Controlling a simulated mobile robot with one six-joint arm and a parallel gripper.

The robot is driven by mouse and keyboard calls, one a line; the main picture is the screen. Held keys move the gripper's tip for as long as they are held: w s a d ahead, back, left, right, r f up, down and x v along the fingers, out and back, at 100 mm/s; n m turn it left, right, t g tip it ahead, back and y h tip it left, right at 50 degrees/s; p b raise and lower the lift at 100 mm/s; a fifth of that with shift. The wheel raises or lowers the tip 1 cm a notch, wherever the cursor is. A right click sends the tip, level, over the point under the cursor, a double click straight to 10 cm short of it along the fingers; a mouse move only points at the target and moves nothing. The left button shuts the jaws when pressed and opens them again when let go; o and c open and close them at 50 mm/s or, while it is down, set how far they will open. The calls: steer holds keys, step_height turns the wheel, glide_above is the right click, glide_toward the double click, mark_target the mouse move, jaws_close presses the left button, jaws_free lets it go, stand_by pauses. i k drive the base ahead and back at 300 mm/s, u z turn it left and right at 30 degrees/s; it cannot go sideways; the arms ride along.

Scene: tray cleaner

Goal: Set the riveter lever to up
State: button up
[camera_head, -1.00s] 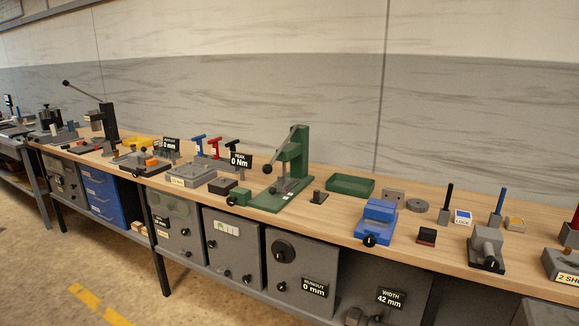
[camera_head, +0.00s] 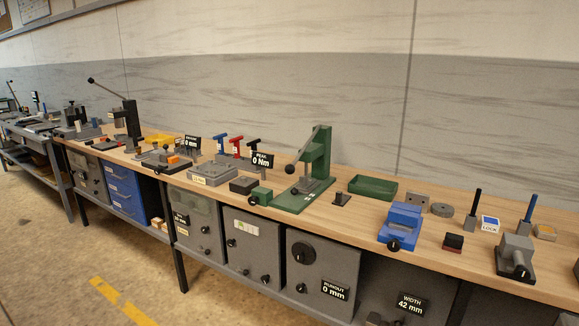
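No label marks which tool is the riveter. A green bench press (camera_head: 318,163) stands upright at mid-bench, with a dark ball-ended lever (camera_head: 290,169) at its left side, the ball low, about halfway up the frame. Further left, a black upright tool (camera_head: 131,120) has a long thin lever (camera_head: 108,89) slanting up and left to a dark knob. I cannot tell which of the two is the riveter. My gripper is not in view.
The long wooden workbench (camera_head: 350,226) runs across the view. A green tray (camera_head: 372,187), a blue vise-like fixture (camera_head: 402,225) and a grey clamp (camera_head: 516,254) stand right of the green press. Open floor lies at left front.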

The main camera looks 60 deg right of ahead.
mark_target(290, 169)
steer(key=i, duration=0.95)
steer(key=z, duration=0.05)
